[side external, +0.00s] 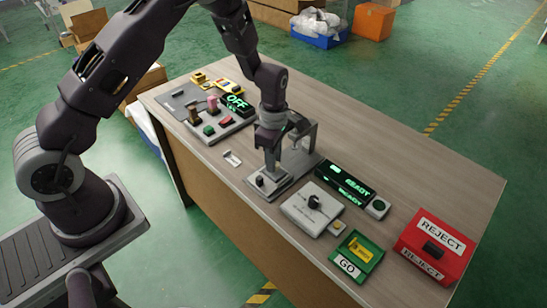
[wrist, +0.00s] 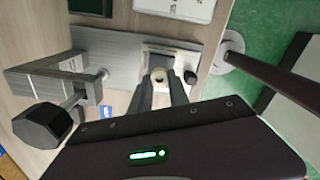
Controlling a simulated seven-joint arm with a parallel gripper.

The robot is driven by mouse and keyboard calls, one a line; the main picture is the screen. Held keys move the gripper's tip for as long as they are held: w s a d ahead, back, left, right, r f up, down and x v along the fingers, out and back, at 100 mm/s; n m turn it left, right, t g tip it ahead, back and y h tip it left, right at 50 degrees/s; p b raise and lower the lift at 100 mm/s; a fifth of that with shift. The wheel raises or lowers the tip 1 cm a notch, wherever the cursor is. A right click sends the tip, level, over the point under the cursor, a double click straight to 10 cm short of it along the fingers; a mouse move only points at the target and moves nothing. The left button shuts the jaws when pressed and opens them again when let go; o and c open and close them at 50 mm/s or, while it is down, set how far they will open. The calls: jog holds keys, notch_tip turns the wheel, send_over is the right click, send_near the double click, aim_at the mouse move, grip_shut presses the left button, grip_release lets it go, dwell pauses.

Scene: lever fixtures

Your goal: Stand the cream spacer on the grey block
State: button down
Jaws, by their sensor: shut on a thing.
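My gripper (wrist: 161,84) points down over the grey metal fixture, its two fingers shut on the cream spacer (wrist: 159,74). Only the spacer's round top with a dark centre shows between the fingertips. In the side view, my gripper (side external: 270,168) is low over the fixture plate (side external: 283,187), and the spacer is hidden there.
A grey frame (side external: 302,135) stands close behind my gripper. A lever with a black knob (wrist: 42,125) is at left in the wrist view. A small black knob (wrist: 190,75) is right of the fingers. A READY display (side external: 345,183), white box (side external: 312,207) and red REJECT box (side external: 436,246) stand to the right.

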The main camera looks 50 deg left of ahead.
jog(key=shift+f, duration=0.5)
jog(key=c, duration=1.2)
grip_release()
jog(key=shift+o, duration=0.6)
jog(key=o, duration=0.4)
jog(key=shift+r, duration=3.5)
